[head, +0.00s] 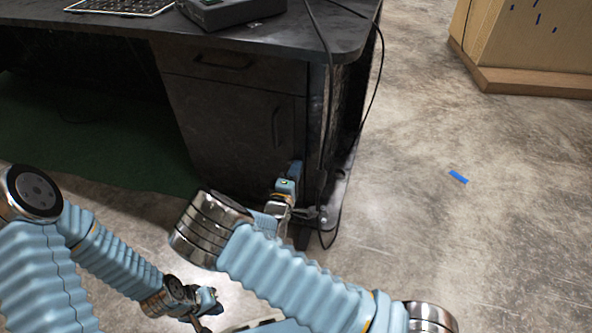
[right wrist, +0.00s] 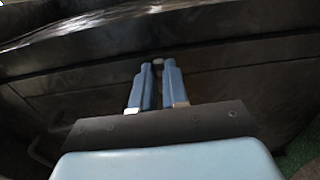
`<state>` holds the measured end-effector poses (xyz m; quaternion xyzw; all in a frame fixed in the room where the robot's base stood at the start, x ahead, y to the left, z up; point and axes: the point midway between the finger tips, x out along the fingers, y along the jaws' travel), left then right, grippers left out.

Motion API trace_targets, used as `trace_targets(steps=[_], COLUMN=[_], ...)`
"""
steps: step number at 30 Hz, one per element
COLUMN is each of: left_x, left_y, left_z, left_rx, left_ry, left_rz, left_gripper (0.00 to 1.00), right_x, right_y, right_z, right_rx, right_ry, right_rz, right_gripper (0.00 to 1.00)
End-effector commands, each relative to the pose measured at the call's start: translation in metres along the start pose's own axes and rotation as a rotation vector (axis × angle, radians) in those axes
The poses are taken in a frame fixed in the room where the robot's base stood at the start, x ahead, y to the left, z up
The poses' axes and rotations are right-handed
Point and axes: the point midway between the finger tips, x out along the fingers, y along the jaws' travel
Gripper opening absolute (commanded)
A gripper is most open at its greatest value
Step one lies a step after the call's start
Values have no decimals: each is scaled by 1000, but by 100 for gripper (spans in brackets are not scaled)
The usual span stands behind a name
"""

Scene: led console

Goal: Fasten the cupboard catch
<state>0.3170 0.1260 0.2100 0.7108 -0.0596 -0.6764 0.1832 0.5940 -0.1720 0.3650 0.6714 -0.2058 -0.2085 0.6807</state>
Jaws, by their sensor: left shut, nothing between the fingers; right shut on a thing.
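The dark cupboard (head: 220,120) is built in under a black desk; its door has a vertical handle (head: 275,126) and looks flush with the frame. My right gripper (head: 296,167) is at the lower right edge of the cupboard front. In the right wrist view its two blue fingers (right wrist: 158,72) are shut on a small greyish piece (right wrist: 158,61), apparently the catch, mostly hidden between the tips. The catch cannot be made out in the head view. My left gripper (head: 208,303) is shut and empty, low at the bottom, well away from the cupboard.
A drawer (head: 222,66) sits above the door. A dark box (head: 230,10) and a keyboard-like grid (head: 120,4) lie on the desk top (head: 285,38). Black cables (head: 373,80) hang at the desk's right side. The concrete floor (head: 450,230) on the right is clear except for blue tape (head: 458,177).

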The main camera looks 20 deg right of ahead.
Motion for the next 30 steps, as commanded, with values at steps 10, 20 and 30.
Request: trace_targets(steps=[10,20,30], left_x=[0,0,-2], left_y=[0,0,1], left_z=[0,0,0], left_rx=[0,0,0], left_ry=[0,0,0], left_rz=[0,0,0], left_gripper=[0,0,0], right_x=[-1,0,-36], right_y=[-2,-1,0], right_z=[-1,0,-1], right_rx=[-4,-2,-2], right_ry=[4,2,4], right_rz=[-3,-1,-2], right_gripper=[18,39,39])
